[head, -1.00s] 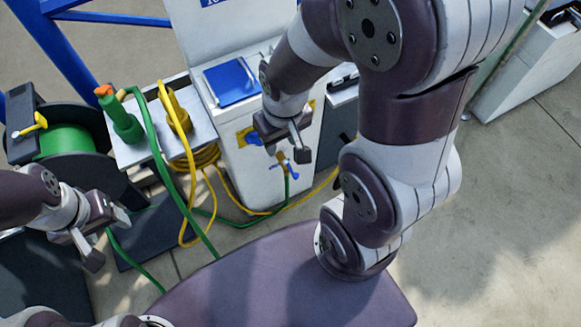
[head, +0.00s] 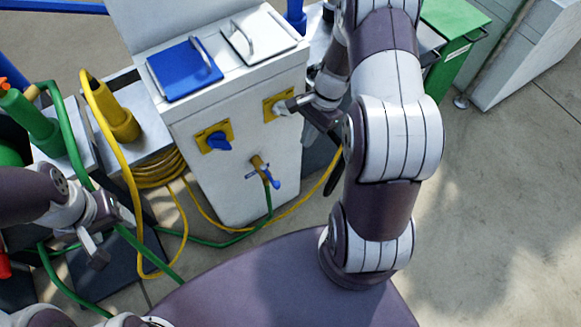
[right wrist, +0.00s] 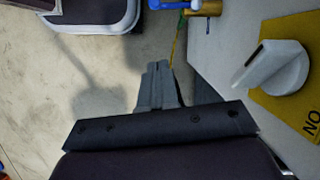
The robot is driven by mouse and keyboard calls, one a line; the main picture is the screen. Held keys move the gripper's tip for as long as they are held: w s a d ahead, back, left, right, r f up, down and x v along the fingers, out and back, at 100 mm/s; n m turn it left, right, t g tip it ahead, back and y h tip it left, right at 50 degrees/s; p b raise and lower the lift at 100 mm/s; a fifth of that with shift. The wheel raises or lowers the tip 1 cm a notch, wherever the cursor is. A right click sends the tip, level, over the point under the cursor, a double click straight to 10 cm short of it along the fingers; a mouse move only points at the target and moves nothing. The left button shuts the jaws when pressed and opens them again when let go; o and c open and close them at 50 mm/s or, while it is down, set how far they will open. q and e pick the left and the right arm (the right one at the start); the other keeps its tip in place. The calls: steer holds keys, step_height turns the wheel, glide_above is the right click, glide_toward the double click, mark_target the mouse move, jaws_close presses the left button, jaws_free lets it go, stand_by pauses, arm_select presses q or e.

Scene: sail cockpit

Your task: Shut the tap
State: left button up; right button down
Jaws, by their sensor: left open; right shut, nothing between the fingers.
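The brass tap (head: 258,163) with its blue handle (head: 274,181) sticks out low on the front of the white pedestal (head: 255,205). A green hose hangs below it. In the right wrist view the brass tap (right wrist: 206,8) and part of its blue handle (right wrist: 178,4) show at the top edge. My right gripper (right wrist: 158,70) is shut and empty, beside the pedestal's front near the white knob (right wrist: 274,68), apart from the tap. My arm partly hides it in the head view. My left gripper (head: 112,236) is open and empty at the left, over the green hose.
A blue switch (head: 218,141) and the white knob (head: 281,107) sit on yellow plates above the tap. Yellow hose coils (head: 160,168) and green hose lie left of the pedestal. A green cabinet (head: 455,40) stands at the back right. Floor at right is clear.

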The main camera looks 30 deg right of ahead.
mark_target(270, 176)
steer(key=s+a+f+b, duration=0.1)
steer(key=a+f+b, duration=0.3)
steer(key=a+f, duration=0.3)
step_height(270, 176, down, 3)
steer(key=shift+s+a+r, duration=0.15)
steer(key=shift+s, duration=0.25)
stand_by(0.3)
